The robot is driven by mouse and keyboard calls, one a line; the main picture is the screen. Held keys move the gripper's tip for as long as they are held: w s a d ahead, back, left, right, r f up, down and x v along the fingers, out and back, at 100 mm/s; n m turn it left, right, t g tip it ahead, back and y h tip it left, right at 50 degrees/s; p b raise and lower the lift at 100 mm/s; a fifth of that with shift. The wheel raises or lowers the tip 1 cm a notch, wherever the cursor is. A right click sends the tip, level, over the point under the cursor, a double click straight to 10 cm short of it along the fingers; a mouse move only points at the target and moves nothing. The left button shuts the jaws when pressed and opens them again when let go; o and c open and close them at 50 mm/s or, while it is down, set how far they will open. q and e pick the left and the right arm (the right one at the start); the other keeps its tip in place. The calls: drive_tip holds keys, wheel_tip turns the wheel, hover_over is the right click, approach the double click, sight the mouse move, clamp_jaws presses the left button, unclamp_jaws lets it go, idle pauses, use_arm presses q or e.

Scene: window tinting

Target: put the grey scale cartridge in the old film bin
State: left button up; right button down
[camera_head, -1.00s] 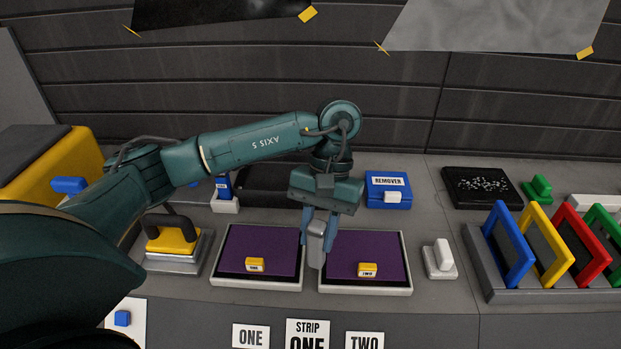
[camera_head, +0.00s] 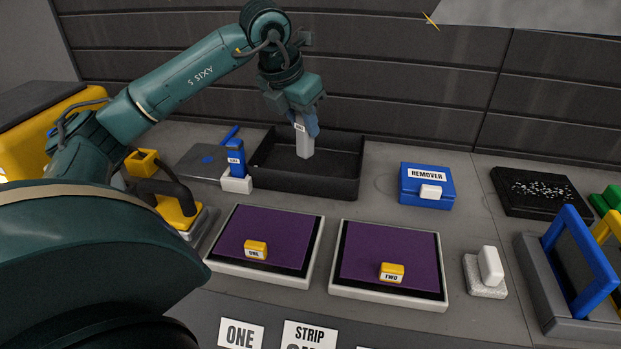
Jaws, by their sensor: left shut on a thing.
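My left gripper (camera_head: 304,122) is shut on the grey scale cartridge (camera_head: 304,143), a light grey upright block with a small white label. It holds the cartridge over a black open tray (camera_head: 340,184) at the back of the bench, which I take to be the old film bin; no label shows on it. The cartridge's lower end appears at or below the level of the bin's rim; whether it touches the floor I cannot tell. My right gripper is not in view.
A blue labelled bottle in a white holder (camera_head: 237,184) stands beside the bin's left end. A blue REMOVER box (camera_head: 426,186) is to the right. Two purple panels (camera_head: 268,234) (camera_head: 388,255) with yellow tags lie in front. A black speckled tray (camera_head: 540,192) is at right.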

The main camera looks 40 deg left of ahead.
use_arm(q)
drive_tip(key=a+f+n, duration=0.1)
drive_tip(key=f+n, duration=0.1)
drive_tip(key=f, duration=0.1)
drive_tip(key=a+f+n+y+b, duration=0.1)
drive_tip(key=f+n, duration=0.1)
drive_tip(key=a+f+n+y+b, duration=0.1)
drive_tip(key=f+n, duration=0.1)
drive_tip(key=f, duration=0.1)
drive_tip(key=shift+s+a+f+g, duration=0.15)
drive_tip(key=shift+a+f+g, duration=0.15)
drive_tip(key=shift+a, duration=0.1)
drive_tip(key=shift+f, duration=0.1)
drive_tip(key=o, duration=1)
